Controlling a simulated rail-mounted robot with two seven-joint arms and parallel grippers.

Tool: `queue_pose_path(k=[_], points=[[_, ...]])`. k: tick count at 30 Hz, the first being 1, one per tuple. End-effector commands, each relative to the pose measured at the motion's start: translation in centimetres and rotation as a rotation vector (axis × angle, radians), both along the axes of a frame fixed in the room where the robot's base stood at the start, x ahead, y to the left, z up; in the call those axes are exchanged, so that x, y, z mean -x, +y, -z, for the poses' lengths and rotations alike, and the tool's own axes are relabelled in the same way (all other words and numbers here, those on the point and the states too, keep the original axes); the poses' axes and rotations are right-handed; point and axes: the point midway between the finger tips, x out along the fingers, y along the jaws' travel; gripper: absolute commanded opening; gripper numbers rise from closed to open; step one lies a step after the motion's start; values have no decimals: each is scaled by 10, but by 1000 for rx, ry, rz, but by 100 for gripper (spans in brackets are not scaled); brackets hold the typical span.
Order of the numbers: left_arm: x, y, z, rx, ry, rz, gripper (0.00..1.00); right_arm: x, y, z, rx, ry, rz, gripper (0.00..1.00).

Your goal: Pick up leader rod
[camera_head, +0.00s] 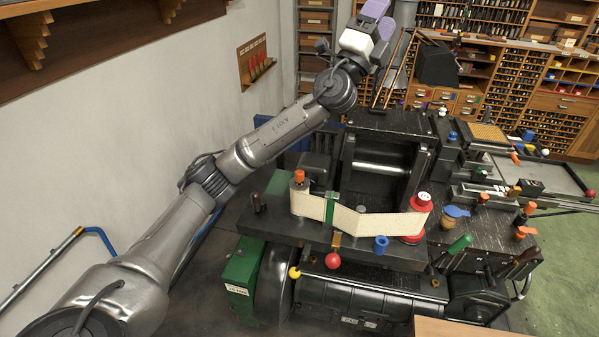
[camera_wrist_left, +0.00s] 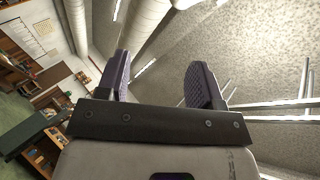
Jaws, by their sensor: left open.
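My left gripper (camera_head: 379,18) is raised at the top of the head view, beyond the back of the black casting machine. In the left wrist view its two purple ribbed fingers (camera_wrist_left: 160,82) are spread apart with nothing between them. That view faces up toward ceiling pipes and lamps. Thin upright rods (camera_head: 391,66) stand behind the machine, just below and right of the gripper and apart from it. I cannot tell whether one of them is the leader rod. My right gripper is not in view.
A pale wall (camera_head: 130,120) is left; type cabinets (camera_head: 510,80) stand at the back right.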

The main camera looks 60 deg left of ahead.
Motion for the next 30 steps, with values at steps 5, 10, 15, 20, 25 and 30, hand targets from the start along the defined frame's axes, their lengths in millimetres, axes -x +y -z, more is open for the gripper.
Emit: queue_pose_path(k=[5, 10, 15, 20, 25, 30], points=[[-38, 18, 26, -439, 234, -16, 61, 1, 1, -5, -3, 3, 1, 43], [-65, 45, 103, -753, 606, 25, 61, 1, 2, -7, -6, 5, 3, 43], [-62, 85, 195, -950, 1060, 109, 61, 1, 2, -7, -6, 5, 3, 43], [-28, 122, 265, -1023, 1497, 209, 61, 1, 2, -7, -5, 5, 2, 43], [20, 146, 304, -1010, 1879, 316, 61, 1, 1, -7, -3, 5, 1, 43], [58, 155, 317, -957, 2135, 399, 61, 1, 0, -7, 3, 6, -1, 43]])
